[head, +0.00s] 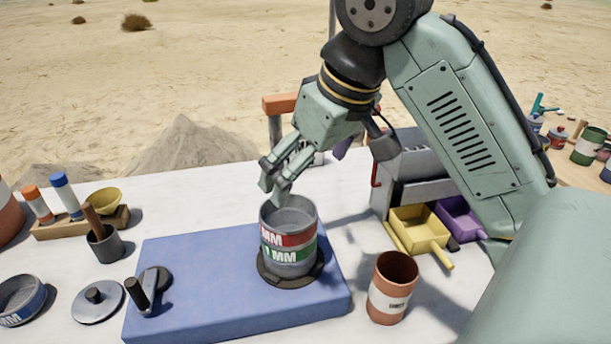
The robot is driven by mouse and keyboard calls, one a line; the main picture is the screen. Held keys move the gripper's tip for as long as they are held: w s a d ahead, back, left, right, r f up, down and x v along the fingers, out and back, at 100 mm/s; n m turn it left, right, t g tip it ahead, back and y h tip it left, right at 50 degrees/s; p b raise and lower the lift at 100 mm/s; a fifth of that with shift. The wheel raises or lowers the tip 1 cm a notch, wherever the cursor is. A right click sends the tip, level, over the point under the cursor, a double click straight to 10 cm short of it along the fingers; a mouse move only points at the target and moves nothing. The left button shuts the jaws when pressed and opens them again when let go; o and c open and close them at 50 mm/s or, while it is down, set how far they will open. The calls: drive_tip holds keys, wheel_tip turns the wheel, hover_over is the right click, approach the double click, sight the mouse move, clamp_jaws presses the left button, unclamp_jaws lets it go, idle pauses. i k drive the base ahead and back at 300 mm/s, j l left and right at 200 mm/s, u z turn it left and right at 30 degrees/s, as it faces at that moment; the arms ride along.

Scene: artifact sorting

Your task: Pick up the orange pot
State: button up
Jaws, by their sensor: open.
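The orange pot (391,288) is an open, upright cylinder with a white label. It stands on the white table to the right of the blue board. My gripper (275,187) is open and points down, left of and above the orange pot. Its fingertips are at the back rim of a grey pot (289,240) with red and green bands labelled MM. Whether they touch that rim I cannot tell. The grey pot stands on a dark round pad on the blue board (190,285).
A yellow scoop-like tray (418,228) and a purple one (459,218) stand behind the orange pot. A grey lid (97,302), a dark cup (104,245) and a low round tin (22,300) are at left. Clear table lies just right of the orange pot.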

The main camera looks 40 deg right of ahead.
sight(395, 279)
drive_tip(key=k, duration=1)
